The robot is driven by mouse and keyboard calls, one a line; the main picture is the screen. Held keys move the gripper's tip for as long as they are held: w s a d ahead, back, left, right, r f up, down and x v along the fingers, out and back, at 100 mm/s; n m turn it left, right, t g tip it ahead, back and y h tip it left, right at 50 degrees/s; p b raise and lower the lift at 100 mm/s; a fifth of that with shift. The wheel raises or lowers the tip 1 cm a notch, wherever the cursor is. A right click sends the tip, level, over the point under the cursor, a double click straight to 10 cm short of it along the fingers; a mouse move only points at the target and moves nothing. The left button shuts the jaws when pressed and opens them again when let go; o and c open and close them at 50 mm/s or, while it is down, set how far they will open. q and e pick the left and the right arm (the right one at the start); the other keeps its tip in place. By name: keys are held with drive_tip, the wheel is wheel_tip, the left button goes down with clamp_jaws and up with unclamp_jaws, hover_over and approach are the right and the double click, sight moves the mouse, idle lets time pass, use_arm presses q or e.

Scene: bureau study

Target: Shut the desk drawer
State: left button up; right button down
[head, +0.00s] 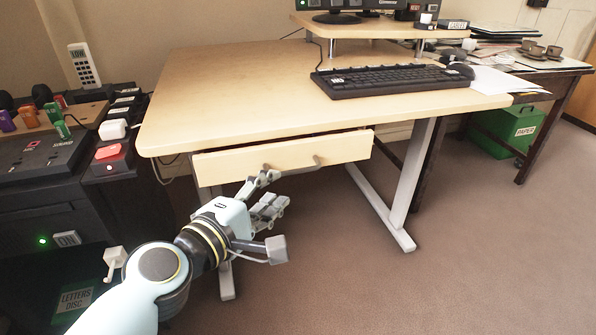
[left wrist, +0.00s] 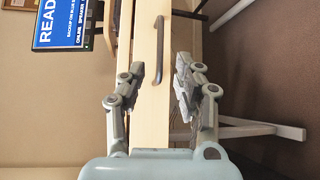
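The desk drawer (head: 285,157) has a pale wooden front and sits under the desktop. Its front stands out a little from the desk, with a thin dark gap above it. The drawer's dark bar handle (head: 296,169) is partly hidden by my gripper in the head view; the handle (left wrist: 159,50) shows clearly in the left wrist view. My left gripper (head: 275,188) is in front of and below the drawer front, fingers apart and empty. In the left wrist view the gripper's fingers (left wrist: 157,85) lie on both sides of the drawer front; contact cannot be told. My right gripper is in neither view.
The desk (head: 230,90) carries a black keyboard (head: 390,80) and a monitor stand (head: 385,25). A grey desk leg (head: 412,180) stands to the drawer's right. Dark office equipment (head: 45,170) crowds the left. Carpet (head: 450,270) is clear in front and to the right.

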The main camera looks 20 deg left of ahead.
sight(293, 172)
use_arm(q)
drive_tip(key=x, duration=0.8)
drive_tip(key=shift+w+f, duration=0.1)
drive_tip(key=shift+w, duration=0.2)
drive_tip(key=shift+c, duration=0.3)
clamp_jaws()
